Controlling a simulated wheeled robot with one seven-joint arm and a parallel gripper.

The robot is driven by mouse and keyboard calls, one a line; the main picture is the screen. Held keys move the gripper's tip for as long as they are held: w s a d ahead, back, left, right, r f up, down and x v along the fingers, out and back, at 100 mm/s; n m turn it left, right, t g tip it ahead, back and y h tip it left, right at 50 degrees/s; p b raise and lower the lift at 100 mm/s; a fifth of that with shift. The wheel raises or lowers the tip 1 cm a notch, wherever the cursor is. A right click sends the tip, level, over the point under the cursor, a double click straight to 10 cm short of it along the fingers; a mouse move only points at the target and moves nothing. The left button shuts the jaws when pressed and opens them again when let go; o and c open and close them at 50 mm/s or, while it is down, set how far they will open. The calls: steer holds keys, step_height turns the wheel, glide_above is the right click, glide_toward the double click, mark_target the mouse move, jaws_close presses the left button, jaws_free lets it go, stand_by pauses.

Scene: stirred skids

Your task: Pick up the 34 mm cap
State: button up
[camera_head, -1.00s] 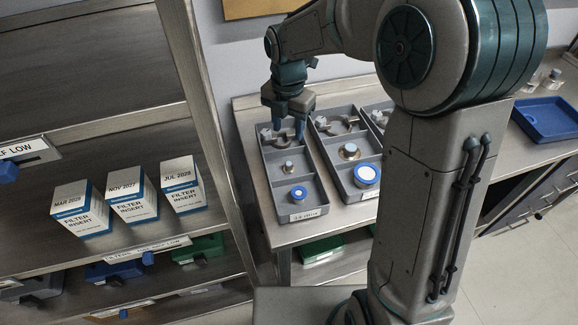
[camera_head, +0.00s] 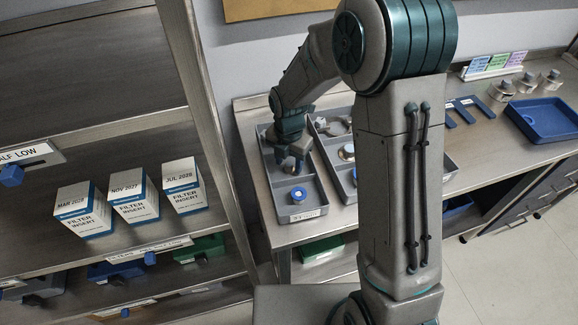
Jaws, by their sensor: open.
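The left grey tray (camera_head: 311,212) has compartments in a row. A small round cap with a blue ring and pale top (camera_head: 298,194) sits in its front compartment. My gripper (camera_head: 291,166) is open and points down over the middle compartment, behind the blue-ringed cap and apart from it. The gripper hides most of what lies in that compartment and the rear one. In the tray to the right, a metal disc-like piece (camera_head: 347,152) shows beside my arm. No size marking is legible, so I cannot tell which piece is the 34 mm cap.
A metal clamp-like piece (camera_head: 335,127) lies at the back of the neighbouring tray. My arm covers much of the trays on the right. A blue tray (camera_head: 546,118) stands on the right bench. White filter boxes (camera_head: 133,196) stand on the left shelf.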

jaws_close()
steer(key=shift+r, duration=0.15)
